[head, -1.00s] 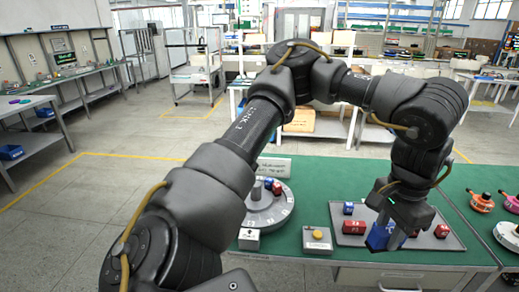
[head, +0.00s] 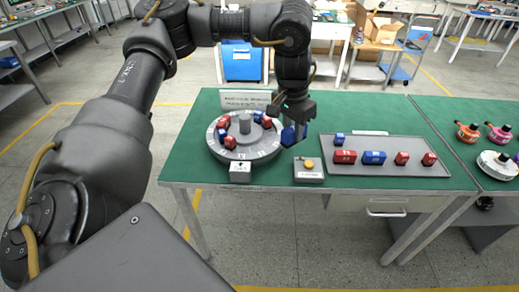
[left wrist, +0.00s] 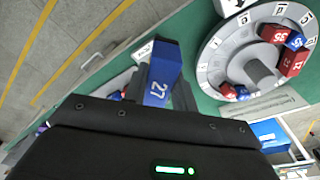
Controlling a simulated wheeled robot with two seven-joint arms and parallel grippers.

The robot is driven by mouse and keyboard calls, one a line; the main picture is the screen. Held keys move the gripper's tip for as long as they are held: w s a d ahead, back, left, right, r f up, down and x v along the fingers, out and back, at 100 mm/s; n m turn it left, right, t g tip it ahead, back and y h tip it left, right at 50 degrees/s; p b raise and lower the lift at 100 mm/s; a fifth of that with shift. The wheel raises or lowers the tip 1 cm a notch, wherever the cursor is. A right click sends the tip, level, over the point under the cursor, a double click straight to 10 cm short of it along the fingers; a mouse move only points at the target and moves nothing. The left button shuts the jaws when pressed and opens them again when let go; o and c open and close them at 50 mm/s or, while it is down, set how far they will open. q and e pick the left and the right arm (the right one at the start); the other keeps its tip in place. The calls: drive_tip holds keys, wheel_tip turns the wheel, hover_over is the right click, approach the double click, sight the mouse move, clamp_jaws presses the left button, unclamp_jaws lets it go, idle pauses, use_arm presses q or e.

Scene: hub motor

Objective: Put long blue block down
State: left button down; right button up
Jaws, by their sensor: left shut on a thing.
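My left gripper (head: 291,121) is shut on a long blue block (head: 290,135), which hangs just right of the round grey hub disc (head: 257,154). In the left wrist view the held block (left wrist: 162,78) shows the number 27 and sits between the fingers. The disc (left wrist: 209,64) is to its right there, apart from the block. The disc has a grey centre post (head: 245,124) and several red and blue blocks around it. Whether the held block touches the table is hard to tell. My right gripper is not in view.
A grey tray (head: 390,143) at right holds several blocks, including a blue one (head: 374,158). A box with a yellow button (head: 309,165) stands between disc and tray. A small grey box (head: 240,172) is in front of the disc, a sign (head: 246,99) behind it.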

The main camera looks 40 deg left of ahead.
use_arm(q)
drive_tip(key=a+f, duration=0.1)
drive_tip(key=w+a+f, duration=0.1)
drive_tip(key=a, duration=0.1)
drive_tip(key=shift+w+a+f, duration=0.1)
drive_tip(key=shift+w+a, duration=0.05)
drive_tip(key=shift+w, duration=0.05)
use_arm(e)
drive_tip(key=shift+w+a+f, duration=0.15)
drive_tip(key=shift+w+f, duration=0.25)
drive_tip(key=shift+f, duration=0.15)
use_arm(q)
drive_tip(key=b, duration=0.1)
hover_over(262, 146)
drive_tip(key=s+d, duration=0.1)
wheel_tip(262, 146, down, 9)
drive_tip(key=shift+r, duration=0.15)
drive_tip(key=shift+w+a+f, duration=0.2)
drive_tip(key=shift+a+f, duration=0.15)
drive_tip(key=shift+a, duration=0.1)
drive_tip(key=shift+a+f+b, duration=0.15)
drive_tip(key=shift+f+b, duration=0.2)
drive_tip(key=shift+b, duration=0.05)
drive_tip(key=shift+w+a+f, duration=0.1)
drive_tip(key=shift+a+f, duration=0.05)
drive_tip(key=shift+f, duration=1.4)
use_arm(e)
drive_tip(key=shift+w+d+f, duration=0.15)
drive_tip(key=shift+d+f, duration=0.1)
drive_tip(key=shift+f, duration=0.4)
